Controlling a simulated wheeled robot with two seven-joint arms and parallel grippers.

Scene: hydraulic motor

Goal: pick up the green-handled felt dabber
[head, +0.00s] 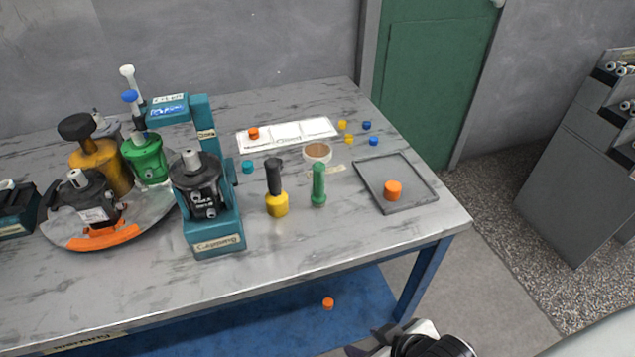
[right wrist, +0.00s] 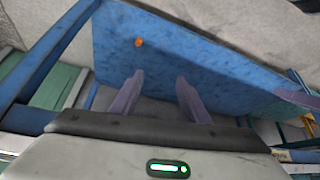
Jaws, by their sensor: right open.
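The green-handled felt dabber (head: 318,186) stands upright on the grey marbled table (head: 310,248), right of a yellow-and-black dabber (head: 276,190). My right gripper (head: 368,342) is at the bottom edge of the head view, in front of the table and apart from the dabber. In the right wrist view the right gripper (right wrist: 157,79) is open, with nothing between its two purplish fingers. The dabber does not show in the right wrist view. My left gripper is not in view.
A teal press (head: 215,233) holding a dark motor stands left of the dabbers. A round cup (head: 317,152) is just behind the green dabber. A grey tray (head: 420,202) with an orange cap (head: 392,190) lies to its right. An orange piece (head: 328,303) lies on the blue lower shelf (head: 270,325).

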